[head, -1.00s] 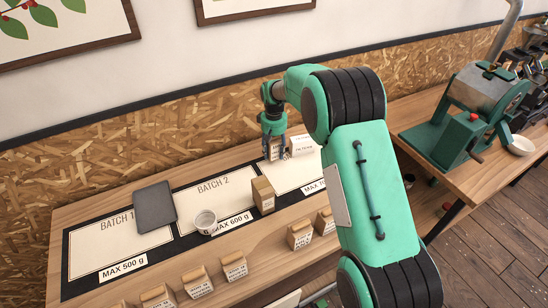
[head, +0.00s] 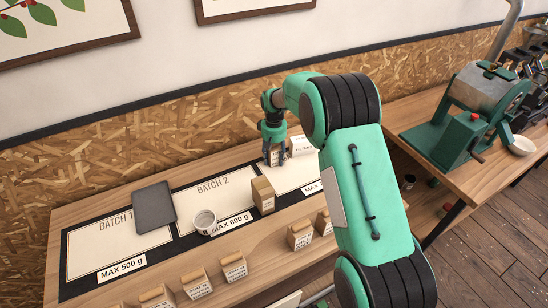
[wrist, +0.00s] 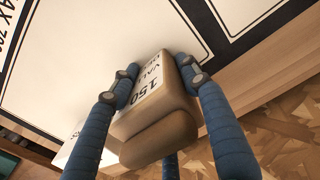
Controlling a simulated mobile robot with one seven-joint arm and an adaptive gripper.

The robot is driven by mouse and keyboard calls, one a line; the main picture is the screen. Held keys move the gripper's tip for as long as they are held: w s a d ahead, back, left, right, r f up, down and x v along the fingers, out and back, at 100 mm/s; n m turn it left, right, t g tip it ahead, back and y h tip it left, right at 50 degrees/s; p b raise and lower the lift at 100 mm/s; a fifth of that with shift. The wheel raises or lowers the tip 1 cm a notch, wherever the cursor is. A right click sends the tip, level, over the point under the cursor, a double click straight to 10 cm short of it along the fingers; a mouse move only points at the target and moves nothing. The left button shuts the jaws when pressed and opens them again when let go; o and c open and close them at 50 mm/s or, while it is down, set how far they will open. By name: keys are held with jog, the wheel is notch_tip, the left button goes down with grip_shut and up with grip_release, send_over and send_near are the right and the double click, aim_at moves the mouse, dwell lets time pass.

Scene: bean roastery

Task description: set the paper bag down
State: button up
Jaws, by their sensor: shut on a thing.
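My gripper (head: 274,151) is at the back of the third batch area on the right of the mat. Its blue fingers (wrist: 165,85) are shut on the sides of a brown paper bag (wrist: 160,125) with a white label reading "150" and "VALLE". In the head view, the fingers mostly hide this bag. In the wrist view, its far end is over the pale mat (wrist: 90,50); I cannot tell whether it touches. Another brown bag (head: 263,195) stands at the border of the Batch 2 area (head: 210,190).
A white card (head: 301,146) stands just right of my gripper.

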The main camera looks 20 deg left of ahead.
jog(key=o, duration=1.3)
jog(key=shift+c, duration=0.2)
notch_tip(320, 180, up, 12)
jog(key=shift+r+p, duration=0.1)
jog(key=shift+p, duration=1.05)
